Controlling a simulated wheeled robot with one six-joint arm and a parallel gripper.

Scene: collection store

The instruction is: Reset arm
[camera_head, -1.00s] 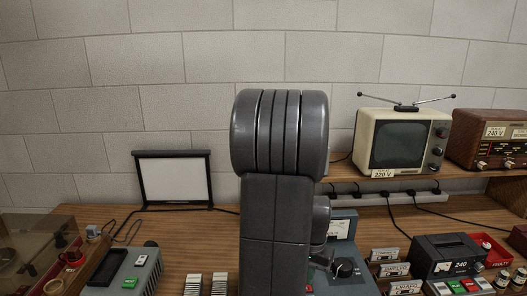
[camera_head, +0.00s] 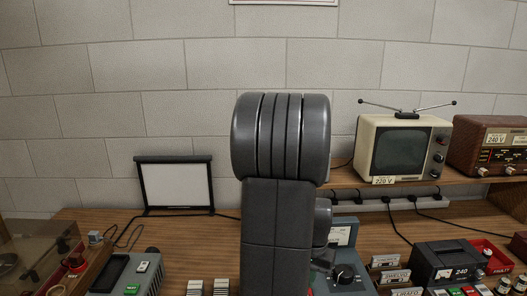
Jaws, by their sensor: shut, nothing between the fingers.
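My dark grey arm (camera_head: 275,210) rises through the middle of the view, and my gripper cannot be made out past it. A grey-blue unit (camera_head: 342,233) with a meter and a black knob (camera_head: 344,273) stands on the bench just right of my arm, partly hidden by it. No control labelled as the mains switch can be read. A white power strip (camera_head: 375,205) with several black plugs runs along the back under the shelf.
A cream television (camera_head: 403,148) marked 220 V and a brown radio (camera_head: 490,140) stand on the shelf. A dark box (camera_head: 448,262) reading 240, cassettes and a red tray (camera_head: 490,252) crowd the right. A framed white screen (camera_head: 176,184) stands at the back left.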

